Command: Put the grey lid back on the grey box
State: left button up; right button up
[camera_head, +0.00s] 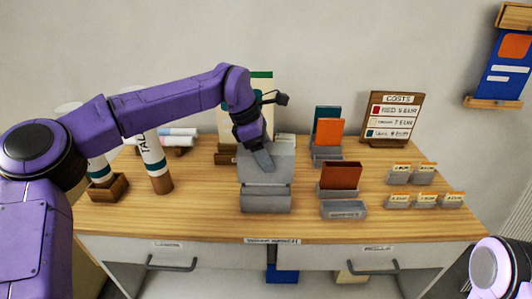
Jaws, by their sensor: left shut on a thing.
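The grey box (265,203) stands near the front middle of the wooden table. A flat grey panel, which looks like the grey lid (281,168), is tilted up just above and behind the box. My left gripper (264,160) points down at this panel and is shut on it. The fingertips overlap the panel, so the exact grip is hard to see. I cannot tell whether the panel's lower edge touches the box. My right gripper is out of view; only a part of my right arm shows at the lower right.
The wooden table (215,205) has free room left of the box. A small grey tray (344,210) and a brown-red card holder (340,178) stand close to its right. Small grey label holders (398,201) stand further right. A white tube (152,158) stands at left.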

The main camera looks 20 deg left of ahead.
pick_arm(q)
jog(key=shift+f+b, duration=1.15)
jog(key=shift+f, duration=1.1)
jog(key=o, duration=1.1)
jog(key=shift+r, duration=0.1)
jog(key=v, duration=1)
jog(key=shift+a+r+b, duration=0.15)
jog(key=shift+b, duration=0.15)
